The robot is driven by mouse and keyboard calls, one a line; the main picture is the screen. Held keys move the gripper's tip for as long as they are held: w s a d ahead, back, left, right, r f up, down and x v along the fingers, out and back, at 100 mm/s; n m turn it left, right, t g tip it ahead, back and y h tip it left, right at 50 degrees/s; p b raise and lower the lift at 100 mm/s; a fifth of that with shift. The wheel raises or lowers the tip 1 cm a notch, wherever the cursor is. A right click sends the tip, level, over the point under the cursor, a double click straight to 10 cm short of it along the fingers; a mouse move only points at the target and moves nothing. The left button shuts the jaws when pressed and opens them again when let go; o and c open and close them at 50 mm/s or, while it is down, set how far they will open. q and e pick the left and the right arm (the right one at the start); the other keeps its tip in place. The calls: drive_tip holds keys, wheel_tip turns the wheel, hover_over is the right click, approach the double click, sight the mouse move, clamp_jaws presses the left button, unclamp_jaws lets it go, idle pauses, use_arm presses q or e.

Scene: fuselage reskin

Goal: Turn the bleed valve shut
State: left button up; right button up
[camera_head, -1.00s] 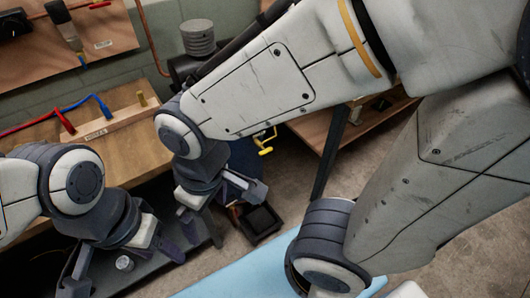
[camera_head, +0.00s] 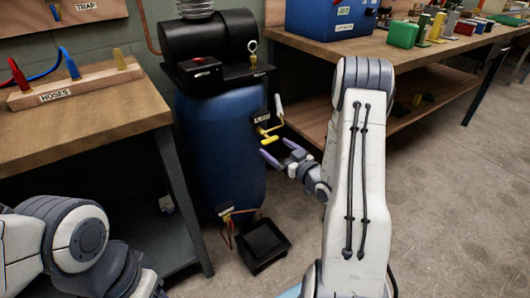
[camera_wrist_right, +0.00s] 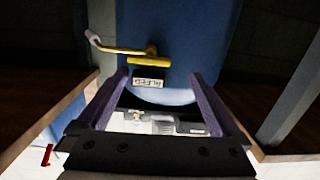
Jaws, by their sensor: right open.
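The bleed valve (camera_head: 268,139) is a yellow fitting on the front of a blue drum (camera_head: 221,150), with a yellow lever ending in a pale grip (camera_head: 279,106). In the right wrist view the yellow lever (camera_wrist_right: 125,50) reaches left from the valve body, beside a label reading BLEED (camera_wrist_right: 149,82). My right gripper (camera_head: 280,151) is open and empty, just below and in front of the valve. Its purple fingers (camera_wrist_right: 159,77) point at the valve area, and no contact shows. My left arm is at the lower left; its fingers are out of frame.
A black tank (camera_head: 209,36) with a key (camera_head: 252,47) sits on the drum. A black tray (camera_head: 263,245) lies on the floor below. A wooden bench with a hose rack (camera_head: 80,83) stands left; another with a blue box (camera_head: 330,18) stands right. Floor at right is clear.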

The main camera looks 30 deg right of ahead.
sight(269, 138)
drive_tip(key=shift+m+t+h, duration=0.3)
drive_tip(key=shift+t, duration=0.2)
drive_tip(key=w, duration=0.3)
drive_tip(key=w+b, duration=0.1)
drive_tip(key=w, duration=0.2)
drive_tip(key=w+d+b, duration=0.1)
drive_tip(key=w, duration=0.2)
drive_tip(key=shift+w+f, duration=0.1)
drive_tip(key=shift+f, duration=0.3)
use_arm(q)
wheel_tip(269, 138, down, 3)
use_arm(e)
drive_tip(key=c, duration=1.2)
